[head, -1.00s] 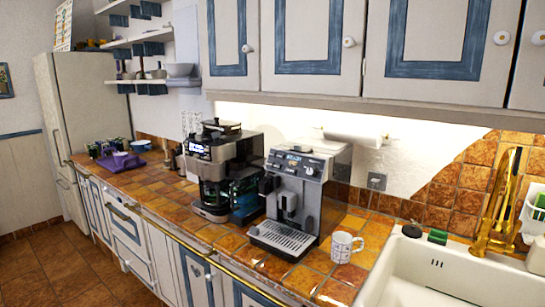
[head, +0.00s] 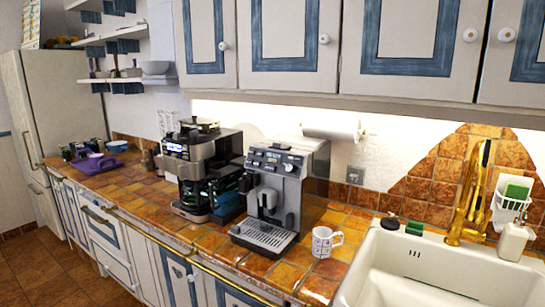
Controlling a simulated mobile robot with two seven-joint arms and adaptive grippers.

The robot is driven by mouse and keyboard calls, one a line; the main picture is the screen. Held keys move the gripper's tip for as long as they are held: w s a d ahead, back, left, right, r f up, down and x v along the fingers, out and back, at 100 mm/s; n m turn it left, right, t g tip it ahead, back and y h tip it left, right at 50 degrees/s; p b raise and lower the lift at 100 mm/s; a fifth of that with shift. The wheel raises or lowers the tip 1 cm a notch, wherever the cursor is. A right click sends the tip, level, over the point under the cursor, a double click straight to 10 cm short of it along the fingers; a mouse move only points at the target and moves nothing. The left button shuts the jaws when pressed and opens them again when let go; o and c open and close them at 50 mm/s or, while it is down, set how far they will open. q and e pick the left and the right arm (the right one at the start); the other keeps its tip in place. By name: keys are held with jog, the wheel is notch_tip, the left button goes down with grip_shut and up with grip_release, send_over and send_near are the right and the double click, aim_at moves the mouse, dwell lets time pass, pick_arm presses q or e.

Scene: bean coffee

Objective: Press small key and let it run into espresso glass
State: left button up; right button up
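A grey and black coffee machine (head: 285,196) stands on the tiled counter in the middle of the head view. Its front panel (head: 272,161) has a small display and keys, too small to tell apart. Its spout (head: 268,200) hangs above a slotted drip tray (head: 264,236), where I make out no glass. A white patterned mug (head: 325,242) stands on the counter to the right of the machine, apart from it. I cannot pick out an espresso glass for certain. Neither of my grippers is in view.
A second coffee maker (head: 196,160) stands close on the left. A purple tray (head: 94,164) lies at the far left, with a blue bowl (head: 116,146) nearby. A white sink (head: 430,272) with a golden tap (head: 468,195) is at the right.

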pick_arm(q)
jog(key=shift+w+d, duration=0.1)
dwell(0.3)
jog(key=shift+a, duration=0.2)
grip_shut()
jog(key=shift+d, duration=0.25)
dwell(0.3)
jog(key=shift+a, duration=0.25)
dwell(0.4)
